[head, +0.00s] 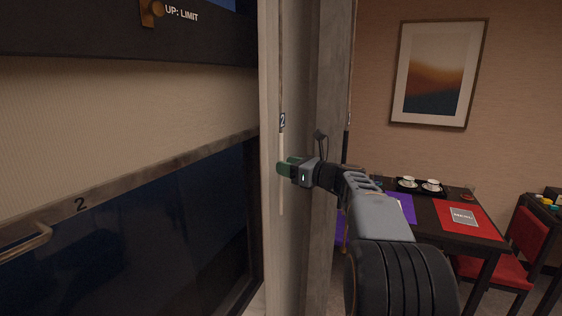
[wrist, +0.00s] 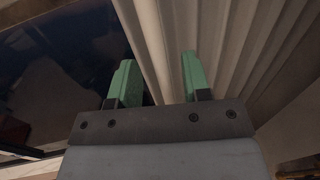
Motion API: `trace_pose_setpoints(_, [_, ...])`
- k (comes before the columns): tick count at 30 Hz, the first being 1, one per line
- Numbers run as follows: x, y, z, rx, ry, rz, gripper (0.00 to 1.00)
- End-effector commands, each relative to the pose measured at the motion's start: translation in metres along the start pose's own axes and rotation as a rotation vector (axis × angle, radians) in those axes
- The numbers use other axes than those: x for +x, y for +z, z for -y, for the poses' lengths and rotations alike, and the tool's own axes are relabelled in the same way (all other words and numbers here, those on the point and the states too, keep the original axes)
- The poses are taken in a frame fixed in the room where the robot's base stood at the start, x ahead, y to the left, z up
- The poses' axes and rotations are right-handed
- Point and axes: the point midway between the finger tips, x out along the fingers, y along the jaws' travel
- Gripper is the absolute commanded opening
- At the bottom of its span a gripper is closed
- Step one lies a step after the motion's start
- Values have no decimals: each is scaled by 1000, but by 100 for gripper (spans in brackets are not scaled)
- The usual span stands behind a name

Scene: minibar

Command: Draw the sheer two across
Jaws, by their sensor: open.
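A pale gathered sheer (head: 286,230) hangs in a narrow upright stack at the window's right side in the head view. A small dark tag (head: 282,120) marked 2 is on it, with a thin whitish wand (head: 281,146) hanging below the tag. My gripper (head: 284,167) is at the wand's lower part, its green fingers in front of the sheer. In the wrist view my gripper (wrist: 158,70) is open, with the fingers apart and pale folds of the sheer (wrist: 158,45) showing between and beyond them. I cannot tell whether either finger touches the wand or cloth.
A partly lowered blind (head: 120,120) has a bottom rail marked 2 and a handle (head: 25,240) at left. A sign reading UP: LIMIT (head: 182,13) is above. A dark table (head: 440,226) with cups and mats and a red chair (head: 525,235) stand at right.

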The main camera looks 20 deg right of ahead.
Motion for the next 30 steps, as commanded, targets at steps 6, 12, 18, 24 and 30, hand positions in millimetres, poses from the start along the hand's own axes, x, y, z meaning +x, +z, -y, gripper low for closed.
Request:
trace_pose_setpoints(6, [23,0,0,1,0,0,44])
trace_pose_setpoints(12, [29,0,0,0,1,0,44])
trace_pose_setpoints(18, [29,0,0,0,0,0,44])
trace_pose_setpoints(24, [29,0,0,0,0,0,30])
trace_pose_setpoints(30, [29,0,0,0,0,0,10])
